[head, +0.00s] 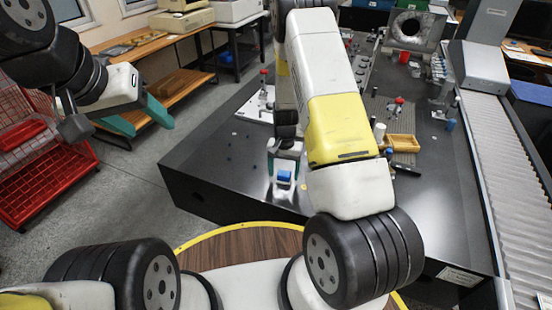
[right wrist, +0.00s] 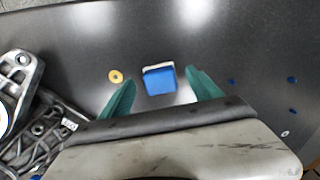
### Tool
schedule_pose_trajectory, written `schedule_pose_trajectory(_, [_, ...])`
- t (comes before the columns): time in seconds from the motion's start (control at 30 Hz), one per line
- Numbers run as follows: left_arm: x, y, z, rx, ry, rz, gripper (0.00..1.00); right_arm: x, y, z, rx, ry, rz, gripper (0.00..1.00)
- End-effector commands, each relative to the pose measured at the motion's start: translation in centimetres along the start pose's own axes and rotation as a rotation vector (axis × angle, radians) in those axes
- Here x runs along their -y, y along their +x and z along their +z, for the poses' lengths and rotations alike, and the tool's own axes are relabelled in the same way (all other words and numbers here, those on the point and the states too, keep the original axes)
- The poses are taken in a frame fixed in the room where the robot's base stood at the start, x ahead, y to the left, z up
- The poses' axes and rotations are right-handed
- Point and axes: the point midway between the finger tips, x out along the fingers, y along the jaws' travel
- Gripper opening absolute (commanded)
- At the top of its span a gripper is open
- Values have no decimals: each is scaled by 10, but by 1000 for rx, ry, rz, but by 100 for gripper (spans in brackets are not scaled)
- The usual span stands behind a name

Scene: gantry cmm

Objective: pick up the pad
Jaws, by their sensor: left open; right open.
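The pad is a small blue block with a white edge along its far side. It lies on the dark table top, and in the right wrist view the pad (right wrist: 159,81) shows between the two teal fingertips of my right gripper (right wrist: 160,76), with gaps on both sides. In the head view the pad (head: 284,177) shows just in front of my right gripper (head: 285,163), which is open and empty. How high the fingers are above the table is hard to tell. My left gripper (head: 138,118) is open and empty, out over the floor left of the table.
A yellow washer-like ring (right wrist: 115,76) lies left of the pad, and metal castings (right wrist: 40,110) are at left. In the head view, a wooden tray (head: 403,143) and a black tool (head: 405,170) lie right of my arm.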

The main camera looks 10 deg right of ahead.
Motion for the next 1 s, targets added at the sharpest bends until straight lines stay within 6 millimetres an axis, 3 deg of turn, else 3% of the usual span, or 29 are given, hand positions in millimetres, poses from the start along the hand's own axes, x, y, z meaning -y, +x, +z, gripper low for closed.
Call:
schedule_pose_trajectory(0.13, [0, 0, 0, 0, 0, 0, 58, 0, 17, 0, 1, 0, 0, 73])
schedule_pose_trajectory(0.4, [0, 0, 0, 0, 0, 0, 58, 0, 20, 0, -1, 0, -1, 73])
schedule_pose_trajectory(0.73, [0, 0, 0, 0, 0, 0, 58, 0, 20, 0, -1, 0, -1, 10])
schedule_pose_trajectory(1.0, [0, 0, 0, 0, 0, 0, 58, 0, 19, -1, -1, 0, -1, 7])
